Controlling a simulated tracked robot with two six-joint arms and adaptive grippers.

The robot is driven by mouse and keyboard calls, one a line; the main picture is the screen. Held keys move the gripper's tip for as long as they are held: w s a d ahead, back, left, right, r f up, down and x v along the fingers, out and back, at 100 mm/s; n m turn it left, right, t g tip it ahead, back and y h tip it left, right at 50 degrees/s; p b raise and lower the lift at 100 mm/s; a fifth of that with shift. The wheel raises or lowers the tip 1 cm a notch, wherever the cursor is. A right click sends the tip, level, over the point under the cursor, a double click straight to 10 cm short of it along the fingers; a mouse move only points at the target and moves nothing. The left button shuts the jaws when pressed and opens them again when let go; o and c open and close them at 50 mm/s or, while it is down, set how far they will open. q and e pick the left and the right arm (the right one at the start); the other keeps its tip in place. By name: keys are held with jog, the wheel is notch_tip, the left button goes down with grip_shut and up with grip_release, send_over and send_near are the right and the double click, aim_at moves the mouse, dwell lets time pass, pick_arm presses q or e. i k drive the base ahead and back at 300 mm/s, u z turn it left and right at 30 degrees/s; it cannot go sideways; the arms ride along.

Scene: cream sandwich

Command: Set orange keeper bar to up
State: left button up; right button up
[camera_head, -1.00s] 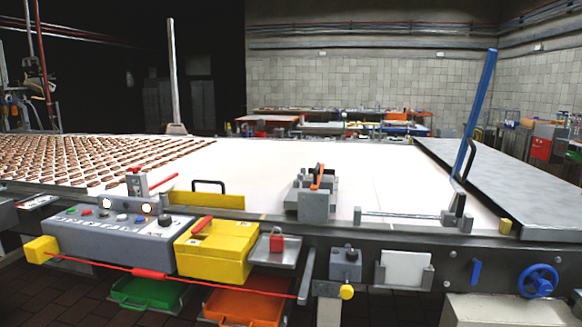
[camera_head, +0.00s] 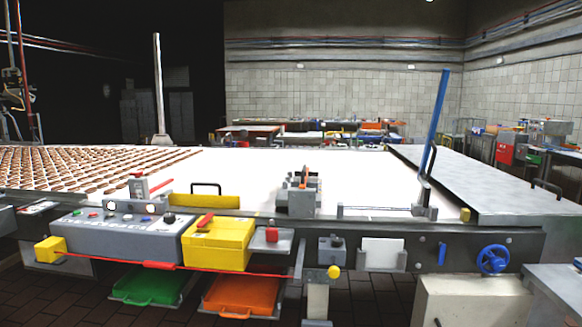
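The orange keeper bar (camera_head: 304,176) is a small orange piece on a grey metal block (camera_head: 296,201) at the front edge of the white conveyor table. It looks upright, but it is small and seen nearly edge-on, so its exact position is hard to tell. Neither of my grippers shows in the head view.
A tall blue lever (camera_head: 437,120) stands right of the block. Green (camera_head: 148,286) and orange (camera_head: 240,294) trays sit below. A blue handwheel (camera_head: 493,260) is at right.

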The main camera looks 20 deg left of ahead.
aim_at(304, 170)
jog(key=z, duration=0.1)
jog(key=i, duration=0.95)
jog(key=u, duration=0.05)
